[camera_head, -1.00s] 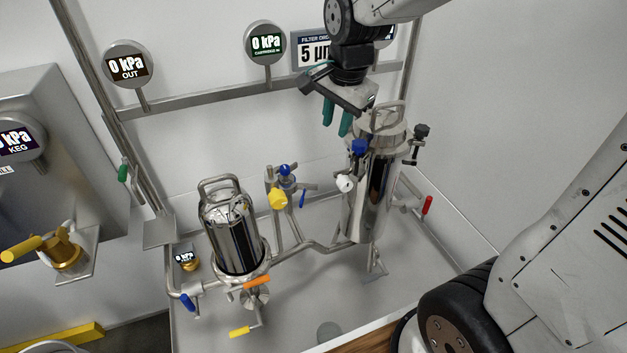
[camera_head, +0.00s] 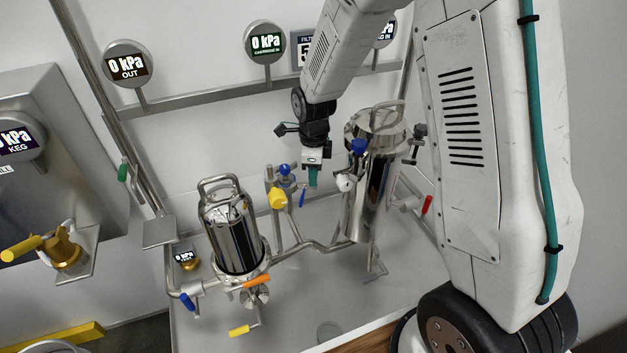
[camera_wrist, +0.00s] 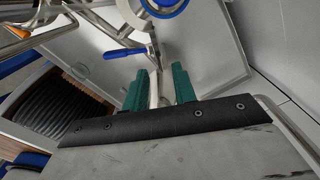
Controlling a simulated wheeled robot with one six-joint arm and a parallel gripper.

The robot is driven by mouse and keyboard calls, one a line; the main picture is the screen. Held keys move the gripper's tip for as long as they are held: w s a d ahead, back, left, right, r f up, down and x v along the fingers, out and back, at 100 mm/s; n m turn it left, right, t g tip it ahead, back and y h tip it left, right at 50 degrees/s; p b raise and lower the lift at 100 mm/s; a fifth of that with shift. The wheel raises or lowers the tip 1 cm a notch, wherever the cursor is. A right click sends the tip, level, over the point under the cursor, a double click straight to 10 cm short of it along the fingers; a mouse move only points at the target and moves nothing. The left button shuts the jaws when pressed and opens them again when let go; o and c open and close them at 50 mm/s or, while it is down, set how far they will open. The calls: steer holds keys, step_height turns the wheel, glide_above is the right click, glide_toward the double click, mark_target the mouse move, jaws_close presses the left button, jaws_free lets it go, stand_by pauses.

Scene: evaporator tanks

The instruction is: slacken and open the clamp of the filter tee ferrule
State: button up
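My gripper (camera_head: 313,178) hangs fingers down between the small valve tee (camera_head: 271,182) and the tall steel filter housing (camera_head: 368,200). Its green fingers stand apart in the wrist view (camera_wrist: 160,86). A pale thin part (camera_wrist: 154,88) shows in the gap between them; I cannot tell whether they touch it. The tee carries a blue knob (camera_head: 284,170), a yellow cap (camera_head: 277,198) and a blue lever (camera_head: 302,198). A blue lever (camera_wrist: 125,53) also shows in the wrist view, just past the fingers. I cannot clearly make out the ferrule clamp.
The tall housing has a blue knob (camera_head: 358,146) and a white knob (camera_head: 344,183) close right of my gripper. A shorter filter housing (camera_head: 232,235) with a top handle stands left. A pipe rail (camera_head: 215,96) with gauges crosses behind. The tray floor (camera_head: 300,305) has free room in front.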

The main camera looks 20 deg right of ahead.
steer(key=shift+f, duration=1.45)
jaws_close()
